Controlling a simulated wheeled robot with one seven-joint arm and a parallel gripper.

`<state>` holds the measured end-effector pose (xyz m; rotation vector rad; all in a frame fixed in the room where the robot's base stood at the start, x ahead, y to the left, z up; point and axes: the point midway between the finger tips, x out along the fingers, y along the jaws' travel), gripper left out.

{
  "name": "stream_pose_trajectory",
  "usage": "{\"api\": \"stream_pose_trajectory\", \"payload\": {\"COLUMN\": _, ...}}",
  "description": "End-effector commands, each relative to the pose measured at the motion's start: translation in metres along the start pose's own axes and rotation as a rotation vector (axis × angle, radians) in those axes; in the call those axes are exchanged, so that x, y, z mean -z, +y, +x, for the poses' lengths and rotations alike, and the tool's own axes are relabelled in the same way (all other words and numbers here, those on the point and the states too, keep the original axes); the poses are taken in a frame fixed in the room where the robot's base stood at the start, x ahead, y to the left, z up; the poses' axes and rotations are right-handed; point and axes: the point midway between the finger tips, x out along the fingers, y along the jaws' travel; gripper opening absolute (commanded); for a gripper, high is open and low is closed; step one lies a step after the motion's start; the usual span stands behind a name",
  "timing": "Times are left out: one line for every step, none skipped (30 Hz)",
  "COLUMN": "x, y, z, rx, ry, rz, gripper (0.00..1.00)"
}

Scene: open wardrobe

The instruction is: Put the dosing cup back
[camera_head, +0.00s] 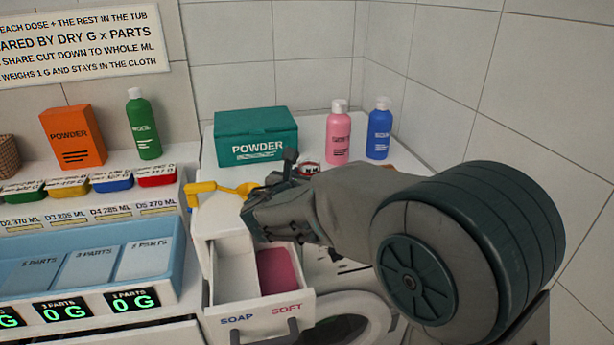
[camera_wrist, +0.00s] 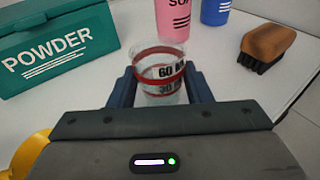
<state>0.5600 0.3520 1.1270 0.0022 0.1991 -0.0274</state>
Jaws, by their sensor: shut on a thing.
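The dosing cup (camera_wrist: 158,75) is a small clear cup with red bands and dark markings, one reading 60. In the wrist view my gripper (camera_wrist: 160,88) is shut on it, one finger on each side, and the cup looks upright. In the head view my gripper (camera_head: 278,178) is over the white machine top, in front of the green powder box. Only a small part of the cup (camera_head: 309,168) shows there, behind my gripper. Whether the cup touches the top is hard to tell.
The green powder box (camera_head: 256,137), pink bottle (camera_head: 338,134) and blue bottle (camera_head: 379,130) stand behind. A brown brush (camera_wrist: 268,45) lies to the right. A yellow scoop (camera_head: 215,187) lies left of my gripper. The soap drawer (camera_head: 258,312) is open below.

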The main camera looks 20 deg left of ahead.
Motion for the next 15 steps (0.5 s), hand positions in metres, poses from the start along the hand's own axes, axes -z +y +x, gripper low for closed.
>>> {"api": "stream_pose_trajectory", "payload": {"x": 0.0009, "y": -0.0001, "z": 0.0003, "rx": 0.000, "ry": 0.000, "rz": 0.000, "gripper": 0.20}}
{"api": "stream_pose_trajectory", "payload": {"x": 0.0021, "y": -0.0001, "z": 0.0006, "rx": 0.000, "ry": 0.000, "rz": 0.000, "gripper": 0.20}}
{"api": "stream_pose_trajectory", "payload": {"x": 0.0037, "y": -0.0002, "z": 0.0009, "rx": 0.000, "ry": 0.000, "rz": 0.000, "gripper": 0.20}}
{"api": "stream_pose_trajectory", "payload": {"x": 0.0035, "y": -0.0002, "z": 0.0009, "rx": 0.000, "ry": 0.000, "rz": 0.000, "gripper": 0.47}}
{"api": "stream_pose_trajectory", "payload": {"x": 0.0024, "y": -0.0002, "z": 0.0007, "rx": 0.000, "ry": 0.000, "rz": 0.000, "gripper": 0.56}}
{"api": "stream_pose_trajectory", "payload": {"x": 0.0022, "y": -0.0002, "z": 0.0006, "rx": 0.000, "ry": 0.000, "rz": 0.000, "gripper": 0.66}}
{"api": "stream_pose_trajectory", "payload": {"x": 0.0022, "y": -0.0003, "z": 0.0006, "rx": 0.000, "ry": 0.000, "rz": 0.000, "gripper": 0.66}}
{"api": "stream_pose_trajectory", "payload": {"x": 0.0022, "y": -0.0003, "z": 0.0006, "rx": 0.000, "ry": 0.000, "rz": 0.000, "gripper": 0.66}}
{"api": "stream_pose_trajectory", "payload": {"x": 0.0022, "y": -0.0003, "z": 0.0006, "rx": 0.000, "ry": 0.000, "rz": 0.000, "gripper": 0.66}}
{"api": "stream_pose_trajectory", "payload": {"x": 0.0022, "y": -0.0003, "z": 0.0006, "rx": 0.000, "ry": 0.000, "rz": 0.000, "gripper": 0.66}}
{"api": "stream_pose_trajectory", "payload": {"x": 0.0022, "y": -0.0003, "z": 0.0006, "rx": 0.001, "ry": 0.000, "rz": 0.000, "gripper": 0.66}}
{"api": "stream_pose_trajectory", "payload": {"x": 0.0021, "y": -0.0003, "z": 0.0006, "rx": 0.000, "ry": 0.000, "rz": 0.000, "gripper": 0.66}}
{"api": "stream_pose_trajectory", "payload": {"x": 0.0021, "y": -0.0003, "z": 0.0006, "rx": 0.001, "ry": 0.000, "rz": 0.000, "gripper": 0.66}}
{"api": "stream_pose_trajectory", "payload": {"x": 0.0019, "y": -0.0003, "z": 0.0006, "rx": 0.000, "ry": 0.000, "rz": 0.000, "gripper": 0.66}}
{"api": "stream_pose_trajectory", "payload": {"x": 0.0012, "y": -0.0003, "z": 0.0004, "rx": 0.000, "ry": 0.000, "rz": 0.000, "gripper": 0.66}}
